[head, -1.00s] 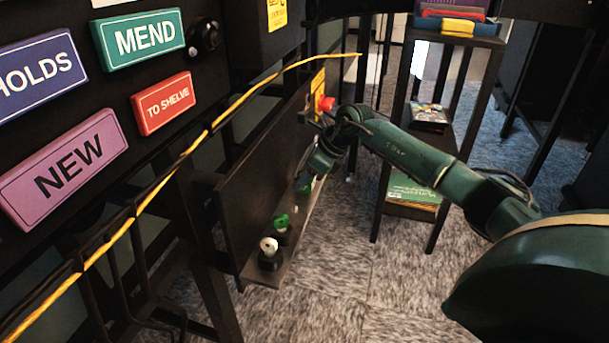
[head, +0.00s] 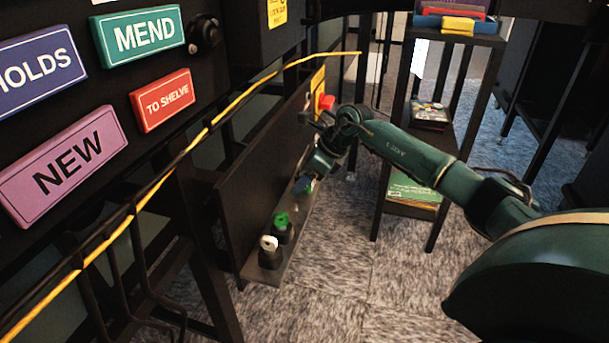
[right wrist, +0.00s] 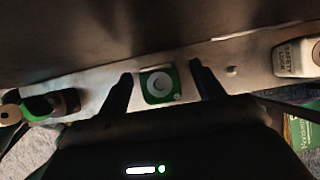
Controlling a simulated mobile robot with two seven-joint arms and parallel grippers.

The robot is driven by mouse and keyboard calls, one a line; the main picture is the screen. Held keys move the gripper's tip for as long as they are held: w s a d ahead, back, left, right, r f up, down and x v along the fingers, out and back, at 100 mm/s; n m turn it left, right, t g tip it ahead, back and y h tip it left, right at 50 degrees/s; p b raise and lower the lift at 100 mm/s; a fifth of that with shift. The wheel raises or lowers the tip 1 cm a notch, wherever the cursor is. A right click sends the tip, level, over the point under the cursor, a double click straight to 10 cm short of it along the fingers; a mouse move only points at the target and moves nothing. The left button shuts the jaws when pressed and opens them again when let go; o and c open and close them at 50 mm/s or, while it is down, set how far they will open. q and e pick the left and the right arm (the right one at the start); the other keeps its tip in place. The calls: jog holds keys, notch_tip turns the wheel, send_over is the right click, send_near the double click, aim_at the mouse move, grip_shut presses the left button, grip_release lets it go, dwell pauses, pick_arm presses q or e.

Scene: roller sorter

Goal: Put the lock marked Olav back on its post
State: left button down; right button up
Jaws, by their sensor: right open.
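My right gripper (head: 308,178) reaches down over a narrow ledge (head: 297,232). In the right wrist view its two fingers (right wrist: 162,80) are open on either side of a green square piece with a white ring (right wrist: 160,86), with gaps at both sides. I cannot tell whether this piece is a lock or a marking. A white lock (right wrist: 298,58) lettered SAFETY LOCK is at the right. A green-and-black lock (right wrist: 38,106) is at the left. In the head view a green lock (head: 282,221) and a white lock (head: 268,243) stand on dark posts. No name Olav is readable.
A small pale peg (right wrist: 231,71) rises from the ledge right of the fingers. A dark panel (head: 250,185) backs the ledge. A red button (head: 326,102) is beyond my gripper. A shelf rack (head: 445,150) stands behind my arm. The carpet (head: 340,270) in front is clear.

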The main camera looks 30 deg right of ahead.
pick_arm(q)
jog(key=shift+w+r, duration=0.1)
pick_arm(e)
jog(key=shift+s+d+r, duration=0.1)
jog(key=shift+d+r, duration=0.05)
jog(key=shift+r, duration=0.15)
jog(key=p+v, duration=0.2)
jog(key=v, duration=0.3)
pick_arm(q)
jog(key=shift+a+g+y+p, duration=0.5)
jog(key=shift+y+p, duration=0.15)
jog(key=shift+y, duration=0.05)
pick_arm(e)
jog(key=v, duration=0.7)
jog(key=shift+s+r, duration=0.15)
jog(key=shift+r, duration=0.05)
